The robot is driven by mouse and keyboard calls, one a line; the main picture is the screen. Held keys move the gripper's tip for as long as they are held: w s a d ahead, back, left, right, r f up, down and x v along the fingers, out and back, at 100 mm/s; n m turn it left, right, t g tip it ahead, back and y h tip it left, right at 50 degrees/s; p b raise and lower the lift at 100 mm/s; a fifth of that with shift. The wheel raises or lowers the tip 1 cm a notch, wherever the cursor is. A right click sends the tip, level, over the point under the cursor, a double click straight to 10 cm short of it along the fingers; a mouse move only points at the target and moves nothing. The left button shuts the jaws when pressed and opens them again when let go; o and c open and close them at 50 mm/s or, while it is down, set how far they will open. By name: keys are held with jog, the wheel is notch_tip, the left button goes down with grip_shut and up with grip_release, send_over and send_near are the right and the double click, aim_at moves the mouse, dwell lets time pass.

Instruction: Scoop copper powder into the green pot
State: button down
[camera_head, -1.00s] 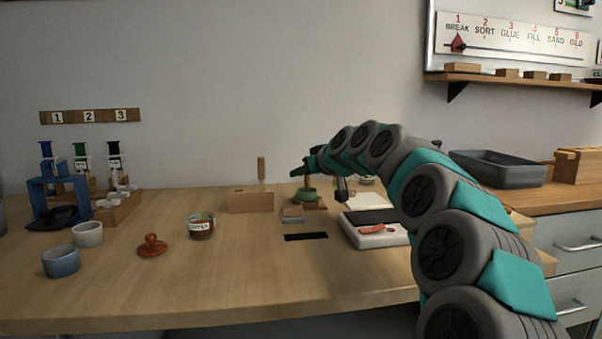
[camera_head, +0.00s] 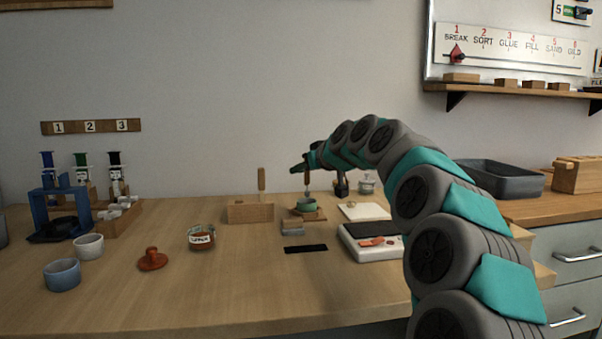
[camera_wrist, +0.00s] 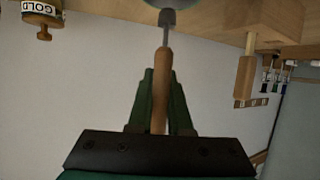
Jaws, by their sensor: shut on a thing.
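The green pot (camera_head: 304,208) stands on a small wooden stand near the back middle of the table. My gripper (camera_head: 303,169) is above it, shut on the wooden handle of a scoop (camera_head: 307,181). The scoop hangs roughly upright with its lower end at the pot; whether it touches, or carries powder, I cannot tell. In the wrist view the fingers (camera_wrist: 160,95) clamp the handle (camera_wrist: 161,85), with a metal shaft beyond it. The open glass copper jar (camera_head: 202,237), with brown powder, stands left of the pot. A red-brown knobbed lid (camera_head: 152,259) lies beside it.
A wooden block (camera_head: 246,214) with an upright handle stands left of the pot. A white scale (camera_head: 372,249) with reddish pieces lies to the right. Two cups (camera_head: 62,275) and a blue rack (camera_head: 50,205) are at left. The front middle of the table is clear.

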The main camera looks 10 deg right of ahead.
jog(key=shift+r, duration=0.4)
jog(key=shift+r, duration=0.1)
notch_tip(320, 180, up, 5)
jog(key=p, duration=0.2)
jog(key=shift+p, duration=0.35)
